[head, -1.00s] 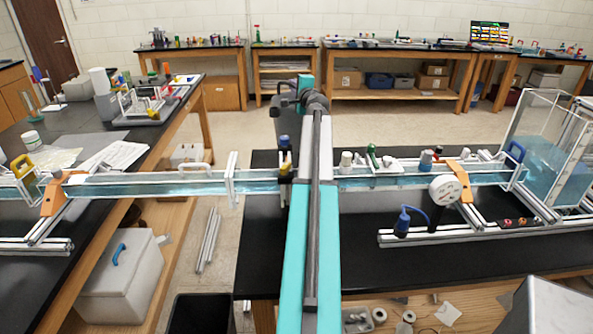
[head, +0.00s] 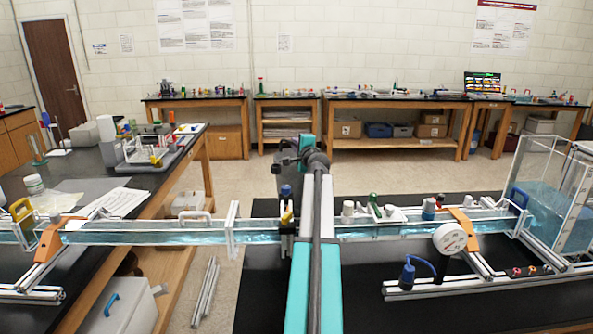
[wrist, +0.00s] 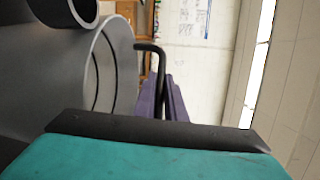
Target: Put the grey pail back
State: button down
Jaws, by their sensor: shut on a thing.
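A large smooth grey round body with a pale rim, which I take for the grey pail (wrist: 125,75), fills the left side close to the camera. The wrist picture lies on its side, so this body sits below the jaws. In the head view, my arm reaches straight ahead over the water channel.
A clear water channel (head: 150,234) crosses in front, bridging two black benches, with a glass tank (head: 560,190) at right. A white dial (head: 449,238) and blue pump (head: 407,272) stand by it. Cluttered tables (head: 390,100) line the back wall. Open floor lies between.

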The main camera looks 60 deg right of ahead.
aim_at(294, 173)
jog(key=shift+f, duration=1.55)
jog(key=shift+f, duration=2)
jog(key=c, duration=1.8)
grip_release()
jog(key=shift+r, duration=0.2)
jog(key=shift+b+v, duration=1.2)
jog(key=shift+v, duration=4.85)
